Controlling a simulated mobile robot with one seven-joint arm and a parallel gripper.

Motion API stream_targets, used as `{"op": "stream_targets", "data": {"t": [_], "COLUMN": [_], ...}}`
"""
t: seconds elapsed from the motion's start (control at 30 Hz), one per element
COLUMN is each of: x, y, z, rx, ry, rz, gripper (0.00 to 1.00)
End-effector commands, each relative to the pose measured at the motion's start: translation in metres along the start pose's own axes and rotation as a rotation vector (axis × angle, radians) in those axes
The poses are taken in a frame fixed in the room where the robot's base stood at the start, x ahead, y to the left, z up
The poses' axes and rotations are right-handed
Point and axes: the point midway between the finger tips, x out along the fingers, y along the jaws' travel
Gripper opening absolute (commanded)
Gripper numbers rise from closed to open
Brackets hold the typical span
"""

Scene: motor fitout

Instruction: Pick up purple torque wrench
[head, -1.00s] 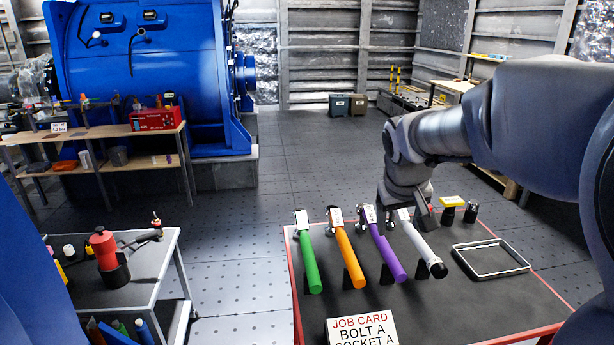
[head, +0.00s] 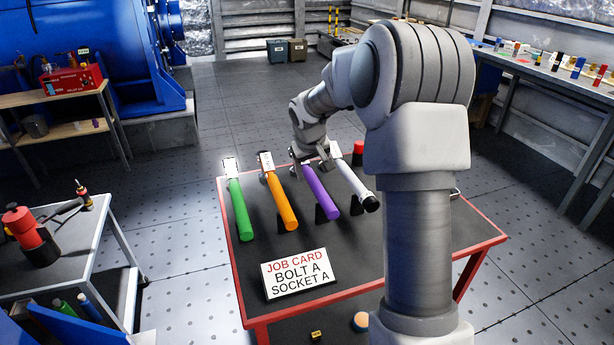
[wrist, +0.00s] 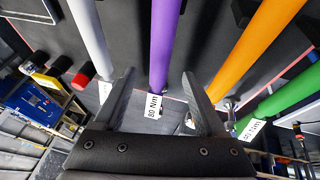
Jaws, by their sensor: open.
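The purple torque wrench (head: 320,191) lies on a dark, red-edged table between the orange wrench and the white one. In the wrist view its purple handle (wrist: 167,45) runs down between my open fingers, with a white "80 Nm" tag (wrist: 154,108) at its head end. My gripper (head: 312,160) is at the head end of the purple wrench, and its fingers (wrist: 163,95) stand apart on either side of it in the wrist view. I cannot tell whether they touch it. In the head view my arm and gripper partly hide the wrench's head.
The orange wrench (head: 281,196) and green wrench (head: 240,208) lie to the left, the white wrench (head: 353,183) close to the right. A job card (head: 297,273) stands near the table's front. A red cylinder (head: 358,147) is at the back. A side cart (head: 75,262) stands left.

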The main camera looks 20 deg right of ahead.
Motion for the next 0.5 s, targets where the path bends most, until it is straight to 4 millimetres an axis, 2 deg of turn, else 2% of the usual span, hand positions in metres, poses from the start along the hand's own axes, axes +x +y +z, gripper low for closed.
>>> {"op": "stream_targets", "data": {"t": [0.03, 0.2, 0.5], "x": [0.014, 0.039, 0.057], "y": [-0.001, 0.000, 0.000], "z": [0.001, 0.001, 0.002], "rx": [0.000, 0.000, 0.000], "ry": [-0.002, -0.001, 0.001], "rz": [-0.001, 0.000, 0.000], "gripper": [0.73, 0.73, 0.73]}}
